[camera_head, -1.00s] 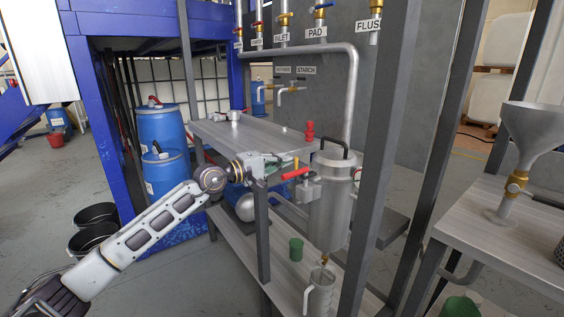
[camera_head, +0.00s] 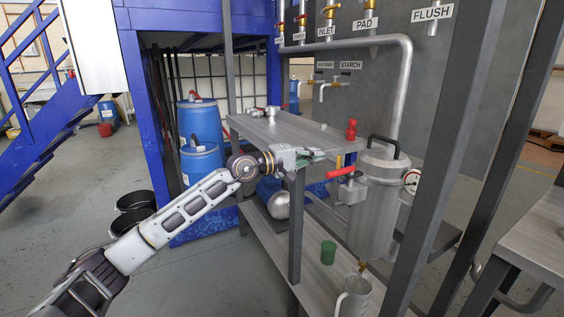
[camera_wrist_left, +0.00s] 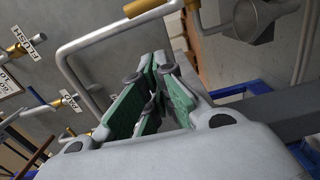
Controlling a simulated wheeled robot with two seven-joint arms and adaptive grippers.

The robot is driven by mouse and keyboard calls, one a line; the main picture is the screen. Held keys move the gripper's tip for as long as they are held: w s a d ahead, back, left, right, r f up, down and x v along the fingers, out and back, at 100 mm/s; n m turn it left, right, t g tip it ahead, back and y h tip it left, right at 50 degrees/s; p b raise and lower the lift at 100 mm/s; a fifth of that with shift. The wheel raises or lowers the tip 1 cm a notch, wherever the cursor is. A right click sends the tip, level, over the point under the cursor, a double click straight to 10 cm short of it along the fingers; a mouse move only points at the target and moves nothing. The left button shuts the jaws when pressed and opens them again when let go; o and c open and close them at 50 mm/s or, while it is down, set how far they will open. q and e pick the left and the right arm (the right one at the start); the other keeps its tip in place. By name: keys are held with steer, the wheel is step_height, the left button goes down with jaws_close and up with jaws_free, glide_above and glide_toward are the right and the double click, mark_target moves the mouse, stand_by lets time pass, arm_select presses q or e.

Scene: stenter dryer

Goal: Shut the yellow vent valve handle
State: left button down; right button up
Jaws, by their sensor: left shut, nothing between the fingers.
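The yellow handle (camera_head: 339,162) shows as a small upright yellow piece in the head view, beside the top of the steel vessel (camera_head: 375,215) and just above a red lever (camera_head: 341,172). My left gripper (camera_head: 317,155) is at the table's right end, just left of the yellow handle, with a gap between them. Its green-padded fingers (camera_wrist_left: 150,100) are shut and empty in the left wrist view. A yellow-orange bar (camera_wrist_left: 148,8) crosses the top of that view; I cannot tell whether it is the handle. My right gripper is not in view.
A red fitting (camera_head: 351,130) stands on the metal table (camera_head: 285,128) behind my gripper. A pressure gauge (camera_head: 411,181) is on the vessel's right side. A grey post (camera_head: 455,150) stands in front at right. A green cup (camera_head: 328,252) and a metal jug (camera_head: 354,297) are below.

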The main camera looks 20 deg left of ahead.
arm_select(q)
steer(key=v, duration=1)
stand_by(0.8)
steer(key=shift+w+a, duration=0.1)
